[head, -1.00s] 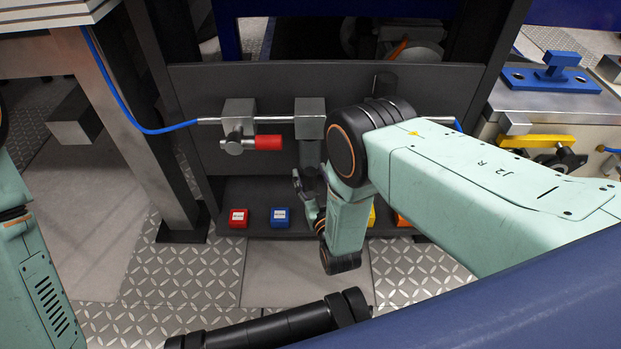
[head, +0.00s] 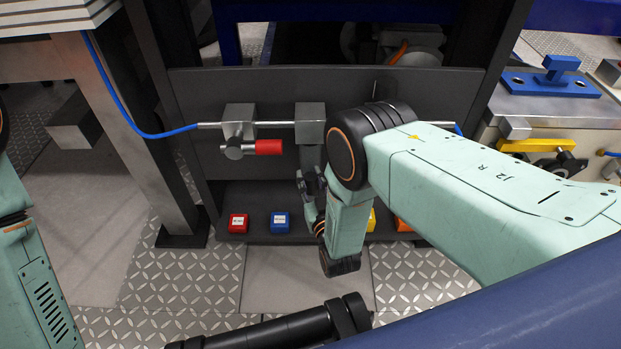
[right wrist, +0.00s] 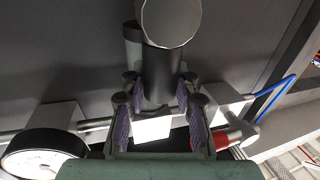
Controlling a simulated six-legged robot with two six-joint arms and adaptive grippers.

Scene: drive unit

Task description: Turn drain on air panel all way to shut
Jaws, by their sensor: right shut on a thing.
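The air panel (head: 270,170) is a dark board with a metal pipe. A grey block (head: 310,124) on the pipe has a grey cylinder (head: 311,157) hanging below it. My right gripper (head: 311,184) is at the lower end of that cylinder, shut on the drain. In the right wrist view my right gripper's fingers (right wrist: 160,100) stand on both sides of a dark cylinder (right wrist: 157,78), with a pale round end (right wrist: 168,20) above in the picture. The drain's own mark or angle cannot be read. Only part of my left arm shows; its gripper is out of view.
A valve with a red handle (head: 268,147) is on the pipe to the left, with a blue hose (head: 130,118). A round gauge (right wrist: 42,152) shows in the right wrist view. Red (head: 238,222) and blue (head: 280,221) blocks sit on the lower ledge.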

